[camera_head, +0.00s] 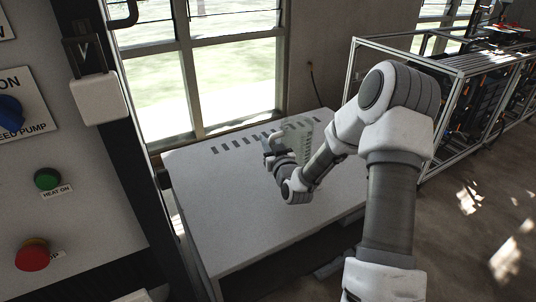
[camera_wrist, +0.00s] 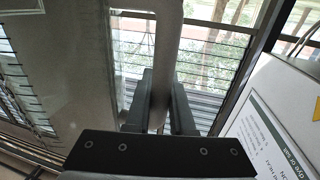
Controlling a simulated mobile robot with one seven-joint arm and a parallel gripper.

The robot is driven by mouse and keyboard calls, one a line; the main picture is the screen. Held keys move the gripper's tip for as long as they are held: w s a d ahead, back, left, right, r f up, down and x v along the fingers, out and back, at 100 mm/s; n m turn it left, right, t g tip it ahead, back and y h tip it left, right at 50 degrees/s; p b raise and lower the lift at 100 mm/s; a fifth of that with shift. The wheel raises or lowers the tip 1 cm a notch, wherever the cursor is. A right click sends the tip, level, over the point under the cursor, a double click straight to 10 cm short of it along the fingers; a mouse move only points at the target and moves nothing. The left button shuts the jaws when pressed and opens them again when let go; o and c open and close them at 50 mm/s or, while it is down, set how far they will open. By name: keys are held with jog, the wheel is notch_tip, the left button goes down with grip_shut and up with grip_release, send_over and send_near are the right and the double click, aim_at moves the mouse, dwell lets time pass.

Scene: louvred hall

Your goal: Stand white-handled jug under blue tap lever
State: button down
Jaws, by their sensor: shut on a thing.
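My gripper (camera_head: 279,154) is over the white table in the head view, near the window side. In the wrist view its two dark fingers (camera_wrist: 159,103) are shut on an upright pale grey bar (camera_wrist: 168,40), which looks like the jug's handle. A pale, see-through jug (camera_head: 304,138) shows just beyond the gripper in the head view, partly hidden by my arm. I cannot tell whether its base touches the table. I cannot make out a tap with a blue lever in either view.
The white table (camera_head: 225,215) has a row of dark slots along its window side and much bare top. A control panel on the left carries a blue knob (camera_head: 11,114), a green button (camera_head: 47,179) and a red button (camera_head: 32,255). A metal-framed rack (camera_head: 448,125) stands right.

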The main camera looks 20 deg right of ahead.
jog(key=shift+w+a+f+b, duration=0.15)
jog(key=shift+f+b, duration=0.3)
jog(key=shift+f, duration=1.65)
jog(key=shift+f+b, duration=0.25)
jog(key=shift+b, duration=0.05)
jog(key=c, duration=0.8)
grip_release()
jog(key=shift+r, duration=0.15)
